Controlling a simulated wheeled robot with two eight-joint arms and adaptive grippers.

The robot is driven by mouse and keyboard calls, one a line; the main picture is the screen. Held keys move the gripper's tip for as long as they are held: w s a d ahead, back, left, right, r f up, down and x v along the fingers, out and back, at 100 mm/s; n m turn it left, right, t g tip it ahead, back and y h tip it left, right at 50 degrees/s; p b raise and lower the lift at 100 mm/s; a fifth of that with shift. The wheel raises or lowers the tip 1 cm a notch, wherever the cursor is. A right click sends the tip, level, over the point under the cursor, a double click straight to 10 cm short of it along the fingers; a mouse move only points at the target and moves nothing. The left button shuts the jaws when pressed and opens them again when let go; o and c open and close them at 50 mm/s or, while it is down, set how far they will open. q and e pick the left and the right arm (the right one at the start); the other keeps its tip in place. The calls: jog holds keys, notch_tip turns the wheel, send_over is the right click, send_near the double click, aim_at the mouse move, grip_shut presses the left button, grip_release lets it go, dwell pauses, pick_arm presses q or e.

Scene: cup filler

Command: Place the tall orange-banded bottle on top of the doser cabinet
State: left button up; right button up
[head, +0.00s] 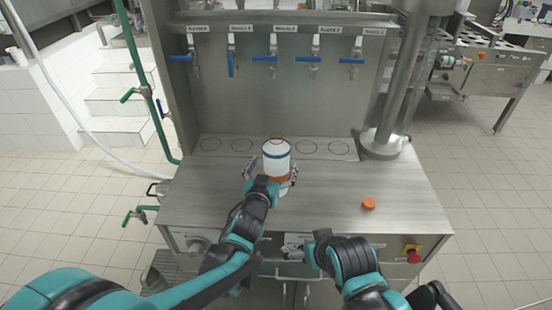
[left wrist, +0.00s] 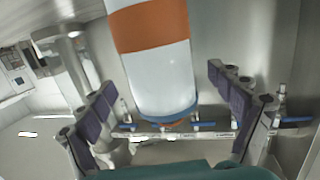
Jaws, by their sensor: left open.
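The bottle (head: 276,156) is white with a blue band near its top and orange lower down. It appears upright over the doser cabinet's steel top (head: 330,195), in front of the middle tap; its base is hidden by my gripper. My left gripper (head: 272,178) is open, its fingers on either side of the bottle. In the left wrist view the bottle (left wrist: 155,70), with its wide orange band, appears between the spread fingers (left wrist: 165,108), with gaps visible at both sides. My right gripper (head: 303,250) is low at the cabinet's front; its fingers are unclear.
An orange cap (head: 368,203) lies on the right part of the top. Several blue-handled taps (head: 265,59) hang on the back panel above marked circles (head: 307,147). A steel column (head: 385,142) stands at the back right. A red stop button (head: 413,256) is on the front.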

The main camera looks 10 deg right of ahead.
pick_arm(q)
jog(key=p+v, duration=0.1)
jog(key=v, duration=0.8)
jog(key=s+a+f+n+g+y, duration=0.2)
jog(key=a+n+y, duration=0.3)
jog(key=a, duration=1.3)
jog(key=s+a+f+g+y, duration=0.1)
jog(key=s+a+f+g, duration=0.1)
jog(key=s+a, duration=0.3)
jog(key=s+a+f+g+y, duration=0.1)
jog(key=s+a+f+g, duration=0.1)
jog(key=s, duration=0.7)
jog(key=a+g, duration=0.1)
jog(key=a, duration=0.1)
jog(key=shift+a+g, duration=0.3)
jog(key=shift+a, duration=0.1)
jog(key=shift+f, duration=0.35)
